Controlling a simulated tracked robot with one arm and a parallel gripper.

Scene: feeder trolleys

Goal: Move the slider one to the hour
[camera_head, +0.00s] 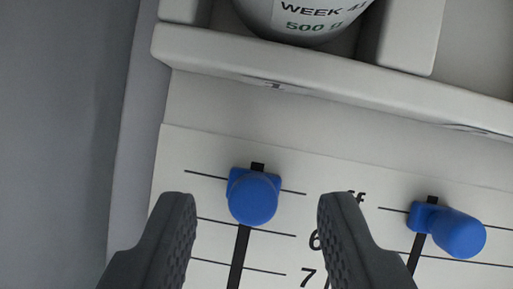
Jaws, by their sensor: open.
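A blue slider knob (253,197) on the left sits near the top end of its black vertical slot (239,258), at the uppermost scale line. I take it for slider one. A second blue knob (458,233) is near the top of its own slot on the right. Between them are scale labels: one ending in "ff" beside the top line, then 6 and 7 below; the 6 is partly hidden by my right finger. My gripper (258,205) is open, with one dark finger on each side of the left knob, and appears apart from it.
Above the white slider panel (300,160) runs a raised ledge (330,88) with small dark marks. Behind it a white container (300,18) labelled "WEEK 41" and "500 g" stands in a compartment. Grey floor (60,130) shows at left.

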